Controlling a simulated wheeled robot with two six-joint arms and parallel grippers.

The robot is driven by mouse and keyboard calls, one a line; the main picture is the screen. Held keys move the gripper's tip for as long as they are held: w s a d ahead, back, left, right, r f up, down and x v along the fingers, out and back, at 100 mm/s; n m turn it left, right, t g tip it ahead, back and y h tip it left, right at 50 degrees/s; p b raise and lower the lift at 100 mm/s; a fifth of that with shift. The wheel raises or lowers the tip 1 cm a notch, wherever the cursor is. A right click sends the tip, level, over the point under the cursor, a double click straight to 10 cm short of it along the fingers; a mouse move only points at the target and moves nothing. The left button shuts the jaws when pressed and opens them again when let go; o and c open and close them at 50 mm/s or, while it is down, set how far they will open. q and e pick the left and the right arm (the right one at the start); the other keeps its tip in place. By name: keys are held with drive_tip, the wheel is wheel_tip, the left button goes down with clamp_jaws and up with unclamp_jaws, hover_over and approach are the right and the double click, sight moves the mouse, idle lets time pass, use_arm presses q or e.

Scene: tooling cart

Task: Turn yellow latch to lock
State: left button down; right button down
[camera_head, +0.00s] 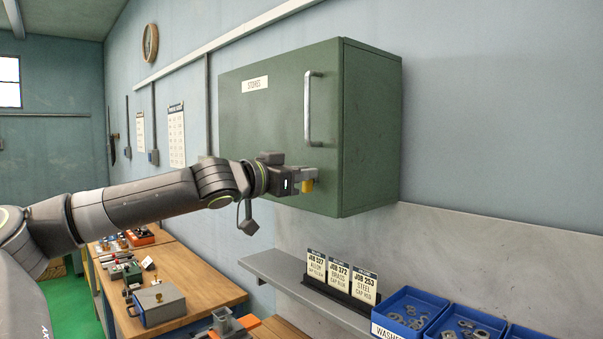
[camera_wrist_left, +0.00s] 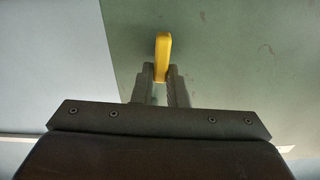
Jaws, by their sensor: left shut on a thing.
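The yellow latch (camera_head: 307,185) is on the lower front of the green wall cabinet (camera_head: 370,130), below its vertical metal handle (camera_head: 308,108). My left gripper (camera_head: 312,175) is at the latch, and its fingers hide part of it in the head view. In the left wrist view the yellow latch (camera_wrist_left: 162,58) stands between the two fingertips of my left gripper (camera_wrist_left: 161,80), which are shut on it. The latch points up in that view. The cabinet door looks closed. My right gripper is not in view.
A wooden bench (camera_head: 196,284) with a metal box (camera_head: 157,303) is lower left. The wall right of the cabinet is clear.

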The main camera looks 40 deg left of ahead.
use_arm(q)
drive_tip(key=m, duration=0.6)
drive_tip(key=d+m, duration=0.1)
drive_tip(key=m, duration=0.1)
drive_tip(key=shift+d+f+m, duration=0.1)
drive_tip(key=shift+f+m, duration=0.3)
drive_tip(key=m, duration=0.2)
drive_tip(key=m+b, duration=0.1)
drive_tip(key=m, duration=0.1)
drive_tip(key=shift+d+f, duration=0.2)
drive_tip(key=shift+f, duration=0.15)
drive_tip(key=shift+f+m+b, duration=0.2)
drive_tip(key=shift+m+b, duration=0.4)
drive_tip(key=shift+m, duration=1.3)
drive_tip(key=shift+s, duration=0.1)
drive_tip(key=c, duration=1.4)
unclamp_jaws()
drive_tip(key=shift+c, duration=0.2)
